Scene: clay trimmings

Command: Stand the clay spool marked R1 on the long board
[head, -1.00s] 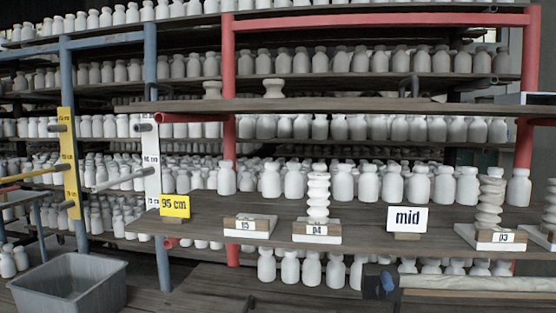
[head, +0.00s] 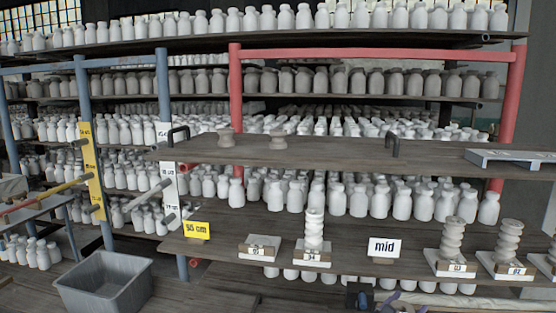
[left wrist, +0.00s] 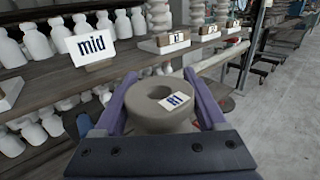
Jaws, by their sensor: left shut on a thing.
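My left gripper (head: 406,304) shows only as purple fingertips at the bottom edge of the head view. In the left wrist view its purple fingers (left wrist: 160,77) are shut on a grey clay spool (left wrist: 150,118), round with a hole in its top face and a white R1 tag. The spool is hidden or cut off in the head view. A long dark upper board (head: 330,155) spans the middle of the head view, above and away from the gripper. My right gripper is not in view.
The lower shelf (head: 330,233) carries a yellow 95 cm sign (head: 196,230), a white mid sign (head: 382,247) and stacked spools (head: 314,230) on numbered blocks. A white pallet-like piece (head: 508,158) lies at the upper board's right end. A grey bin (head: 103,283) stands lower left.

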